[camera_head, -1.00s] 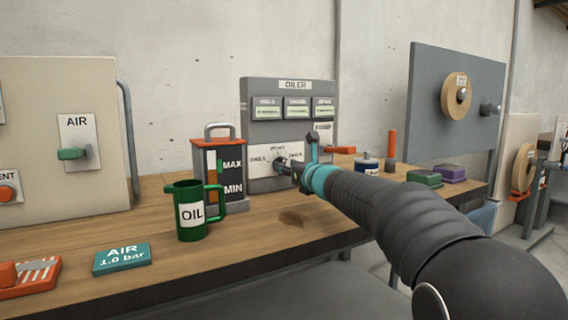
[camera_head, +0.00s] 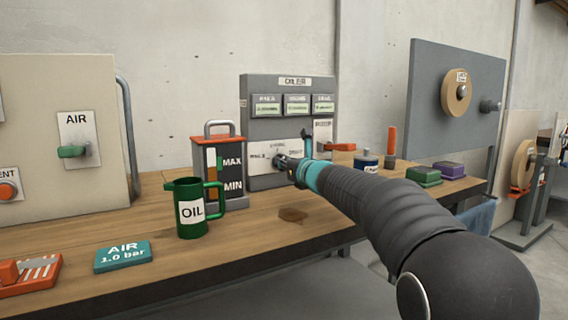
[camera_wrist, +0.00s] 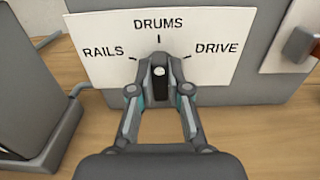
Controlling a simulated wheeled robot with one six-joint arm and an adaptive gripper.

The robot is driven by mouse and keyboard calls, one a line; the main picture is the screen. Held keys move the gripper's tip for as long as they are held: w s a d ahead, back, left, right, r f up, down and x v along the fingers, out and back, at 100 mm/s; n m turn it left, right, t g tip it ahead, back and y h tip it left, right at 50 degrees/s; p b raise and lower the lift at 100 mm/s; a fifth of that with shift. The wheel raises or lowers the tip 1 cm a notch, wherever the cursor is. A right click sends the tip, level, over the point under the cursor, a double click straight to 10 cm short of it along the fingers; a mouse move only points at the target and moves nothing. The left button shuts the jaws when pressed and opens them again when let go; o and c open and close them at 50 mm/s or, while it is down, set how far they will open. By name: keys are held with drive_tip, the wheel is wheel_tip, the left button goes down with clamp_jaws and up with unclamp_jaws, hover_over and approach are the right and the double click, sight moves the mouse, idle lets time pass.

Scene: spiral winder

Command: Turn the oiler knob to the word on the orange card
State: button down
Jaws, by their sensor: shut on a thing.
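The oiler (camera_head: 262,128) is a grey box at the back of the bench. Its white dial plate (camera_wrist: 95,35) reads RAILS at left, DRUMS at top and DRIVE at right in the wrist view. The dark oiler knob (camera_wrist: 160,68) sits below the DRUMS tick, and its white mark is in line with that tick. My gripper (camera_wrist: 160,88) is shut on the knob, one finger on each side. In the head view my gripper (camera_head: 284,163) partly covers the knob and dial. I cannot make out an orange card with a readable word.
A MAX/MIN oil tank (camera_head: 203,170) and a green OIL jug (camera_head: 188,222) stand left of the oiler. A teal AIR card (camera_head: 122,256) lies in front. A red lever (camera_head: 341,146) is right of the oiler.

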drive_tip(key=shift+f+n+b, duration=0.1)
drive_tip(key=shift+n+b, duration=0.2)
drive_tip(key=n+b, duration=0.2)
drive_tip(key=shift+a+f+n+b, duration=0.1)
drive_tip(key=shift+f+n+b, duration=0.05)
drive_tip(key=shift+n+b, duration=0.2)
drive_tip(key=n+b, duration=0.3)
drive_tip(key=n, duration=0.1)
drive_tip(key=shift+s+n+b, duration=0.1)
drive_tip(key=shift+n+b, duration=0.15)
drive_tip(key=shift+b, duration=0.1)
drive_tip(key=n+b, duration=0.3)
drive_tip(key=n, duration=0.1)
drive_tip(key=shift+a, duration=0.1)
drive_tip(key=shift+n+b, duration=0.7)
drive_tip(key=shift+n, duration=0.5)
drive_tip(key=c, duration=1.1)
unclamp_jaws()
